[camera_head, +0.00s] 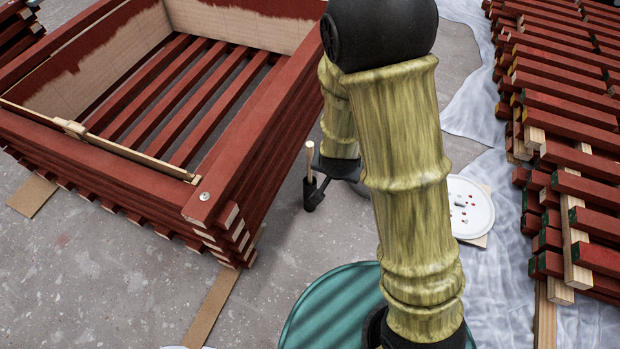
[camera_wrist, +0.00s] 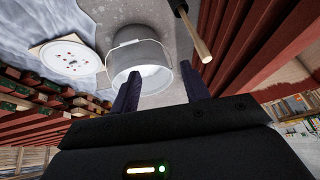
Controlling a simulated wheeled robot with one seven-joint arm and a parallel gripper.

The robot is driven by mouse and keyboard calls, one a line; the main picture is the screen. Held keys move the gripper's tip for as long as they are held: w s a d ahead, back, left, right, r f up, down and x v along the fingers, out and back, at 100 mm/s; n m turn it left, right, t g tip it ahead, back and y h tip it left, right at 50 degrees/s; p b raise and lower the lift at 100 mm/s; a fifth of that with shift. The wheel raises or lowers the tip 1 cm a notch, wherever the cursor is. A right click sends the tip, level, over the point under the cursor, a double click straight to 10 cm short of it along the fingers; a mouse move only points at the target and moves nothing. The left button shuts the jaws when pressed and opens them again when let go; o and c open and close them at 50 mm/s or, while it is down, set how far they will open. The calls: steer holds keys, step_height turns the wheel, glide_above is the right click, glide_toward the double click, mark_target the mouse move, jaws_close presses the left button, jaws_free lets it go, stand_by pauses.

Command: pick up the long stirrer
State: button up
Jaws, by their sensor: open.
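The long stirrer (camera_head: 310,160) is a thin pale wooden stick. In the head view it stands nearly upright, its lower end in a dark tube-like holder (camera_head: 312,194), just left of my arm. In the wrist view the stirrer (camera_wrist: 194,33) slants at the top right, with the dark holder (camera_wrist: 177,6) at its far end. My gripper (camera_wrist: 160,72) is open, with nothing between its two dark fingers. The stirrer is outside the fingers, beyond the right one in the wrist view. My arm hides most of the gripper in the head view.
A white bucket (camera_wrist: 142,62) with a wire handle stands ahead of the fingers. A speckled white lid (camera_head: 470,207) lies on the floor. A red slatted frame (camera_head: 60,140) fills the left. Stacked red battens (camera_head: 565,110) stand at the right. A teal round surface (camera_head: 325,310) is at the front.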

steer(key=a+f+n+t+b, duration=0.1)
steer(key=a+f+t+b, duration=0.2)
steer(key=f+t, duration=0.3)
steer(key=s+a+f+n+t+h+b, duration=0.1)
steer(key=a+f+t+b, duration=0.3)
steer(key=f, duration=0.5)
steer(key=shift+a+n+t+b, duration=0.3)
steer(key=shift+a+t, duration=0.3)
steer(key=shift+t, duration=0.6)
steer(key=b, duration=0.6)
glide_toward(311, 157)
steer(key=w, duration=0.5)
steer(key=shift+w+d+f, duration=0.1)
steer(key=shift+f, duration=0.05)
steer(key=shift+w, duration=0.35)
